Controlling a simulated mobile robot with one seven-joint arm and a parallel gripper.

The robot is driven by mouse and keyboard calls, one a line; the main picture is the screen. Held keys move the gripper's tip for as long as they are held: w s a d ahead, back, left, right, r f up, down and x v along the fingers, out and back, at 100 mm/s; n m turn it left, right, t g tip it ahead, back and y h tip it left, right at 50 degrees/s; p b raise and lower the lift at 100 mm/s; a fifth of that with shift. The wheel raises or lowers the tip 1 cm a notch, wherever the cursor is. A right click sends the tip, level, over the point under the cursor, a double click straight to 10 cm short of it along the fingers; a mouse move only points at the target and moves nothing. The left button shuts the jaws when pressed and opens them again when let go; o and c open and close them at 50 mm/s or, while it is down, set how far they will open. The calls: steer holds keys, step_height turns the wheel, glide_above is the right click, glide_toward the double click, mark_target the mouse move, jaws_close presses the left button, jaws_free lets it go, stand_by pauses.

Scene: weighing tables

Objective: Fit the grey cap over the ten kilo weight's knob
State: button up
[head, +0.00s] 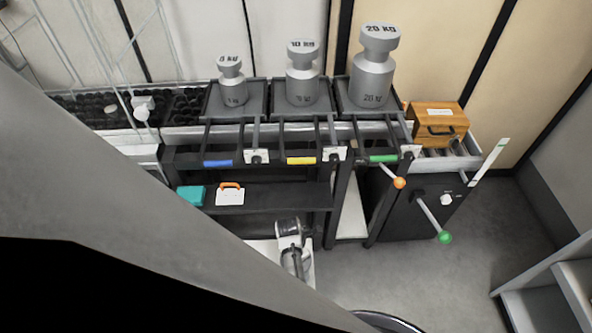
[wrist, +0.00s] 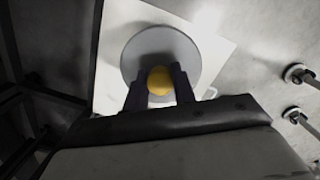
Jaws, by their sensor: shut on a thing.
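In the wrist view my gripper (wrist: 160,85) has its two dark fingers closed on a yellow ball knob (wrist: 159,81). The knob stands in the middle of a round grey disc, the grey cap (wrist: 184,53), over a white panel (wrist: 219,62). I cannot tell whether the cap touches the panel. In the head view the ten kilo weight (head: 302,87), grey and labelled "10 KG", stands upright in the middle of three weights. Its knob (head: 302,50) is bare on top. The gripper cannot be made out with certainty in the head view.
The five kilo weight (head: 233,89) stands to its left and the twenty kilo weight (head: 371,78) to its right. A wooden box (head: 438,120) sits farther right. Below are a teal box (head: 191,196), levers and a grey-and-white fixture (head: 290,240). Floor (head: 420,270) is clear at right.

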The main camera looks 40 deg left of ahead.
steer(key=shift+f, duration=0.6)
steer(key=o, duration=1)
step_height(320, 180, up, 13)
steer(key=s+p, duration=0.1)
steer(key=shift+s+a, duration=0.15)
steer(key=shift+a, duration=0.1)
